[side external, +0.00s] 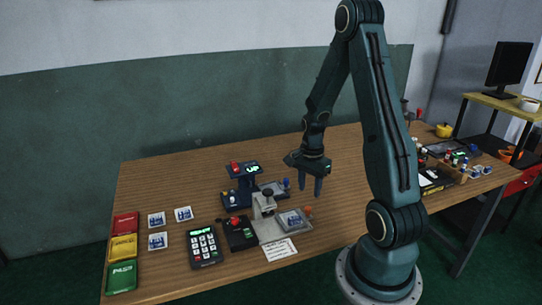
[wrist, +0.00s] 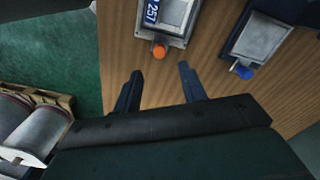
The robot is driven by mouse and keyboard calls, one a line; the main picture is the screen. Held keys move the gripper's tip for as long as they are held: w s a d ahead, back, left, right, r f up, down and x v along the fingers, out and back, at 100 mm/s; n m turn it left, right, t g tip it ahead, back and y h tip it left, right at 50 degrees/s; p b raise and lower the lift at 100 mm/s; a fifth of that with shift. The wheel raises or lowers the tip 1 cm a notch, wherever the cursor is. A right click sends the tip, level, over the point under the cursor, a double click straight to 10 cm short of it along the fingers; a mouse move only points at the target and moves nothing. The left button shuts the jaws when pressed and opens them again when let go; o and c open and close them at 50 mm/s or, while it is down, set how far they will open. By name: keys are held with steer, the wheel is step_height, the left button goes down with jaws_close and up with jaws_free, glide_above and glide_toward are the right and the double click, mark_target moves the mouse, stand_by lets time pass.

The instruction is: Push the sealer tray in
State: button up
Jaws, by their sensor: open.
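Two trays stick out of two machines on the table; no label tells which is the sealer's. One is a grey tray (side external: 293,221) with an orange knob (side external: 308,209), at the grey press (side external: 264,206). It holds a blue-and-white piece marked 257 (wrist: 153,10). The other is a grey tray (wrist: 262,40) with a blue knob (wrist: 241,71), at the dark blue machine (side external: 243,180) with a lit "UP" display; it looks empty. My gripper (side external: 311,190) is open and empty above the table. In the wrist view its fingertips (wrist: 160,70) are apart from both knobs, nearer the orange one.
A keypad box (side external: 204,246), a black box with a red knob (side external: 238,232) and a paper note (side external: 279,249) lie near the press. Red, yellow and green trays (side external: 123,250) line the left edge. Small items crowd the table's right end (side external: 440,172). Bare wood lies behind the machines.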

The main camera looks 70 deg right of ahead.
mark_target(308, 207)
steer(key=shift+s+f, duration=0.1)
steer(key=shift+f, duration=3.65)
jaws_close()
